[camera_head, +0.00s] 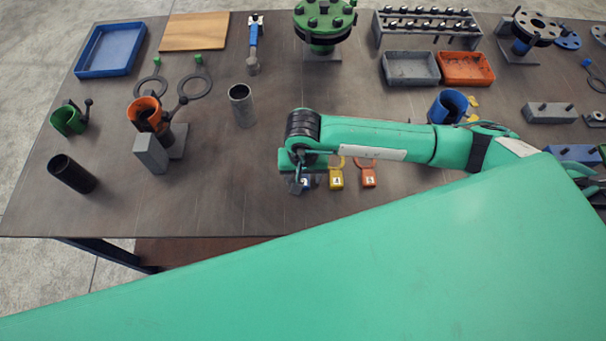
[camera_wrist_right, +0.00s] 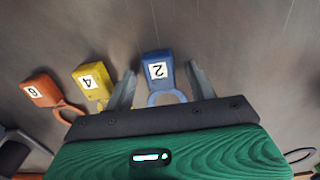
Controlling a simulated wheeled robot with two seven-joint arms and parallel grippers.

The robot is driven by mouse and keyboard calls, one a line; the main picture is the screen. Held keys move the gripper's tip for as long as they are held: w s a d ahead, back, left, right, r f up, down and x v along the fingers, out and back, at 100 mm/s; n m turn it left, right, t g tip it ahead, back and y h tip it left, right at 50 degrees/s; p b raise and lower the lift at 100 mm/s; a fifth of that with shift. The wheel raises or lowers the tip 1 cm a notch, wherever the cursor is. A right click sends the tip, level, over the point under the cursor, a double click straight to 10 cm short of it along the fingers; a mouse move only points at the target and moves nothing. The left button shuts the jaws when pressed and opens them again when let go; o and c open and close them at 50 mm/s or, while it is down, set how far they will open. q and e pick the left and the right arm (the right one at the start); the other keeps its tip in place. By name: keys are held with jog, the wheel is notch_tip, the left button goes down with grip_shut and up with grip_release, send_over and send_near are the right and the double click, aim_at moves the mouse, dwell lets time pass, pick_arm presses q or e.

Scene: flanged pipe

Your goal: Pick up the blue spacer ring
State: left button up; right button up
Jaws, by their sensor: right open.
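The blue spacer ring (camera_wrist_right: 158,72) lies on the table, a flat ring with a block-like tab marked 2. In the right wrist view its tab is between the two fingers of my right gripper (camera_wrist_right: 161,70), with a gap on each side. The ring part (camera_wrist_right: 167,97) is nearer the gripper body and partly hidden by it. In the head view the blue tab (camera_head: 306,183) shows only partly, behind my open right gripper (camera_head: 297,184). I cannot tell how high the fingertips are above the table. My left gripper is not in view.
A yellow spacer (camera_wrist_right: 90,80) marked 4 lies close beside the blue one, with an orange spacer (camera_wrist_right: 42,90) marked 6 beyond it. A grey tube (camera_head: 241,106) stands behind to the left.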

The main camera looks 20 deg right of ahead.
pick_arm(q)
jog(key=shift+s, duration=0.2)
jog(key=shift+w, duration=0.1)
pick_arm(e)
jog(key=c, duration=1.1)
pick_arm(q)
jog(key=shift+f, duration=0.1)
pick_arm(e)
jog(key=shift+r, duration=0.1)
